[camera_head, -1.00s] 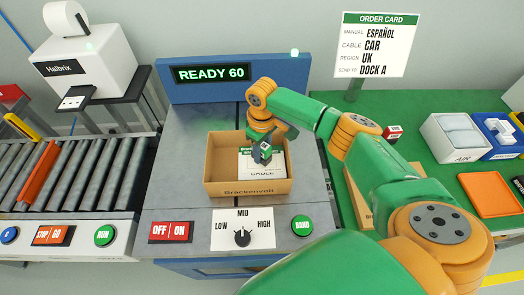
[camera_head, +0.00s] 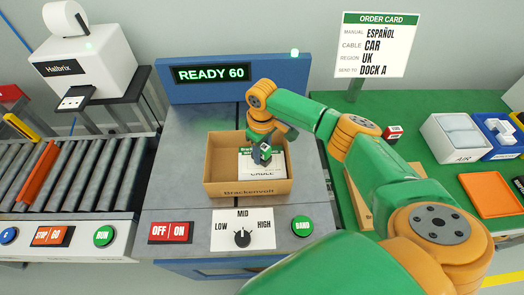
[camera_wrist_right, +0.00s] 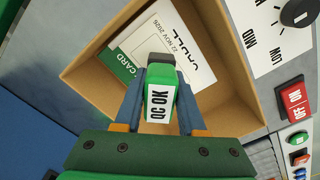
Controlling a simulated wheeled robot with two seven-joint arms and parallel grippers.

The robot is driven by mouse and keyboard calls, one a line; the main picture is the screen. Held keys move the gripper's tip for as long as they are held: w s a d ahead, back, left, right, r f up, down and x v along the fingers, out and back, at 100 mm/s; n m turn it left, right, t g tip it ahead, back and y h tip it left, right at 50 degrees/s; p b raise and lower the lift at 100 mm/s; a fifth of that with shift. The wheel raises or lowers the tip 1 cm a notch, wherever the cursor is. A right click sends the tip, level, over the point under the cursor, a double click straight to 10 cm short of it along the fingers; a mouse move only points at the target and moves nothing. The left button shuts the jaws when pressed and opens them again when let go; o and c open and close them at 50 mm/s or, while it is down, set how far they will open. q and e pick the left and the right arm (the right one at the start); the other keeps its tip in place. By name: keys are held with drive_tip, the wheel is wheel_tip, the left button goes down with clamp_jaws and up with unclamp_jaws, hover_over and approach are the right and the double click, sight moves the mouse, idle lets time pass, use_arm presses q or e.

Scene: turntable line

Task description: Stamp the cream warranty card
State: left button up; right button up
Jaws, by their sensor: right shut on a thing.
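The warranty card (camera_head: 276,167), pale with a green header, lies in the open cardboard box (camera_head: 220,188). In the right wrist view the card (camera_wrist_right: 200,72) shows a printed date, "22 NOV 2026", and part of a larger word. My right gripper (camera_head: 262,155) is inside the box opening, over the card. It is shut on a green stamp (camera_wrist_right: 160,95) labelled "QC OK", with a dark end towards the card. The stamp hides part of the card, and I cannot tell whether it touches it. My left gripper is not in view.
The box stands on a grey station with a "READY 60" display (camera_head: 212,73), a dial (camera_head: 242,238) and buttons in front. A roller conveyor (camera_head: 70,175) and printer (camera_head: 85,55) are left. The green table at right holds a white bin (camera_head: 455,138) and orange tray (camera_head: 490,195).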

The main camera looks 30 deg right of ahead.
drive_tip(key=shift+f, duration=0.35)
drive_tip(key=shift+s, duration=0.1)
idle(1.6)
wheel_tip(320, 180, up, 7)
drive_tip(key=p, duration=0.9)
drive_tip(key=shift+r, duration=0.1)
idle(0.4)
